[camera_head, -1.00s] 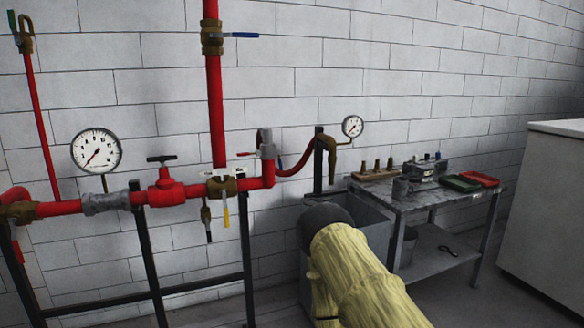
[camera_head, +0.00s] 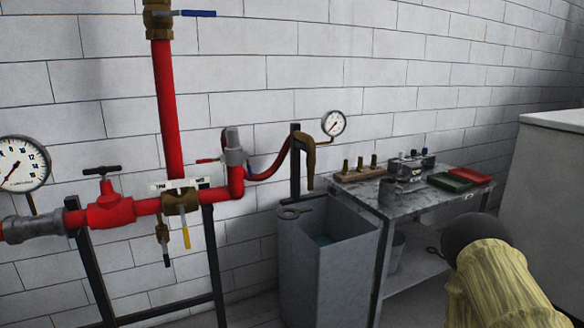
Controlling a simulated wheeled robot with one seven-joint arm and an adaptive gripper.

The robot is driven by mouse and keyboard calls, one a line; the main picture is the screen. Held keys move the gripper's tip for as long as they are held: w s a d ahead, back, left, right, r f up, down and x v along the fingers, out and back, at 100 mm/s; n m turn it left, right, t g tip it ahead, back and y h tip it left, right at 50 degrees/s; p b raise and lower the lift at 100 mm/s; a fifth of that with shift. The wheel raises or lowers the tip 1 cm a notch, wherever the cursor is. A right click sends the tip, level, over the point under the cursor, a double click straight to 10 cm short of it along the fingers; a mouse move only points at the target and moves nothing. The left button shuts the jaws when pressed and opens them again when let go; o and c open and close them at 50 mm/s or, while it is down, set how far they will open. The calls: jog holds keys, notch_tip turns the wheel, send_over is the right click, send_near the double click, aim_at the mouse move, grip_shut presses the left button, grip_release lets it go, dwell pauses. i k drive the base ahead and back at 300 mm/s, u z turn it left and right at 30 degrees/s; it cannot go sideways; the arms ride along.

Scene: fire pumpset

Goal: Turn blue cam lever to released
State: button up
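A grey coupling (camera_head: 234,150) joins the red pipe to a drooping red hose (camera_head: 270,168). A small red lever (camera_head: 208,160) sticks out on its left. A small blue piece (camera_head: 249,174) shows on its right, where the hose starts; it is too small to tell its position. A larger blue handle (camera_head: 198,13) lies level on the brass valve of the upright red pipe at the top. My arm shows at the lower right in a yellow cover with a dark rounded end, well apart from the coupling. My gripper's fingers are not visible.
A grey open tank (camera_head: 345,270) stands below the hose's brass nozzle (camera_head: 307,160). A metal table (camera_head: 425,198) holds a wooden block with brass fittings, a small device, and green and red trays. A white-topped cabinet (camera_head: 550,210) stands at the right. Gauges flank the pipework.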

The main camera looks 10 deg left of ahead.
aim_at(249, 170)
jog(key=i, duration=0.7)
jog(key=u, duration=0.65)
jog(key=i, duration=0.5)
jog(key=u, duration=0.45)
